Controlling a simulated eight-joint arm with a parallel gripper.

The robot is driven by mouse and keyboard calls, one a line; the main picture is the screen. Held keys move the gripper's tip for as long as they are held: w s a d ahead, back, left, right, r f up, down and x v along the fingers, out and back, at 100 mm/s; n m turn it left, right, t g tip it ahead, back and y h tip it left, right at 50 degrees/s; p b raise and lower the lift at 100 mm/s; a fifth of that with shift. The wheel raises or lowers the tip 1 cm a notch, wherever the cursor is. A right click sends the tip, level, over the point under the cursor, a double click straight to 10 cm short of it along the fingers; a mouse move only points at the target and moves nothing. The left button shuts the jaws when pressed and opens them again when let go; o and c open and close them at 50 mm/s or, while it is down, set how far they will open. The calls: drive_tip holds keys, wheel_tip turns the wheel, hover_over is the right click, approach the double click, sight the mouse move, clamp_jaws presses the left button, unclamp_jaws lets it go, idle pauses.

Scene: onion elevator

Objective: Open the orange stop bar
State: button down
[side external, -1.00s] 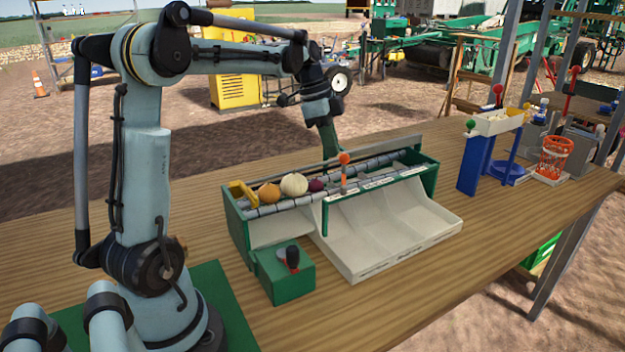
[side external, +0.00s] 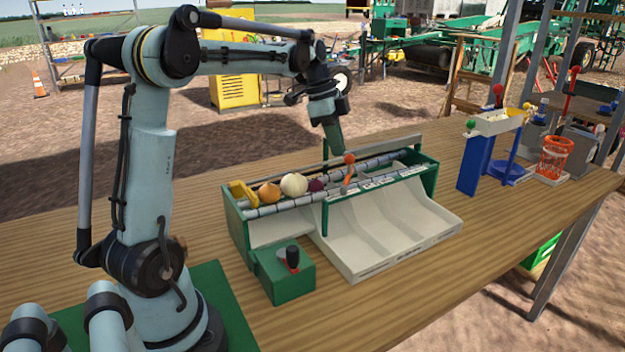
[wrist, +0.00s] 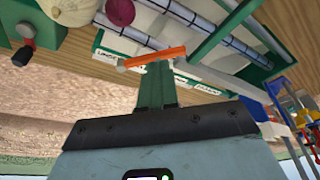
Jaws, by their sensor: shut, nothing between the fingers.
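In the wrist view the orange bar (wrist: 153,58) lies crosswise just beyond my fingertips. My gripper (side external: 339,150) is shut and empty, pointing down beside the knob. In the wrist view its green fingers (wrist: 157,66) are together, with their tips at or very near the bar; I cannot tell if they touch.
A brown onion (side external: 269,193), white onion (side external: 294,184) and red onion (side external: 317,185) sit on the rollers, left of the bar. A yellow piece (side external: 242,192) is at the left end. A green lever box (side external: 283,277) stands in front. Pale chutes (side external: 385,230) are empty.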

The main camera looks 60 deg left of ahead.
sight(348, 168)
drive_tip(key=s+a+r, duration=0.3)
drive_tip(key=a+r, duration=0.2)
drive_tip(key=r, duration=0.4)
drive_tip(key=shift+s+a+r, duration=0.25)
drive_tip(key=shift+s+r, duration=0.1)
drive_tip(key=c, duration=1.8)
unclamp_jaws()
drive_tip(key=shift+r, duration=0.2)
drive_tip(key=shift+o, duration=1.3)
drive_tip(key=shift+w+d+r, duration=0.1)
drive_tip(key=shift+d, duration=0.15)
drive_tip(key=o, duration=0.6)
drive_tip(key=w+d+m+y, duration=0.1)
drive_tip(key=d+m, duration=0.1)
drive_tip(key=d+m+y, duration=0.1)
drive_tip(key=d+m, duration=0.1)
drive_tip(key=d, duration=0.1)
drive_tip(key=w+d+m+y, duration=0.1)
drive_tip(key=d, duration=0.2)
drive_tip(key=shift+w+d+m, duration=0.2)
drive_tip(key=shift+w+m, duration=0.15)
drive_tip(key=shift+m, duration=0.05)
drive_tip(key=f, duration=0.3)
drive_tip(key=w+f, duration=0.1)
drive_tip(key=f, duration=0.3)
drive_tip(key=w+f, duration=0.1)
drive_tip(key=f, duration=0.3)
drive_tip(key=shift+w+a+f, duration=0.1)
drive_tip(key=shift+a+f, duration=0.15)
clamp_jaws()
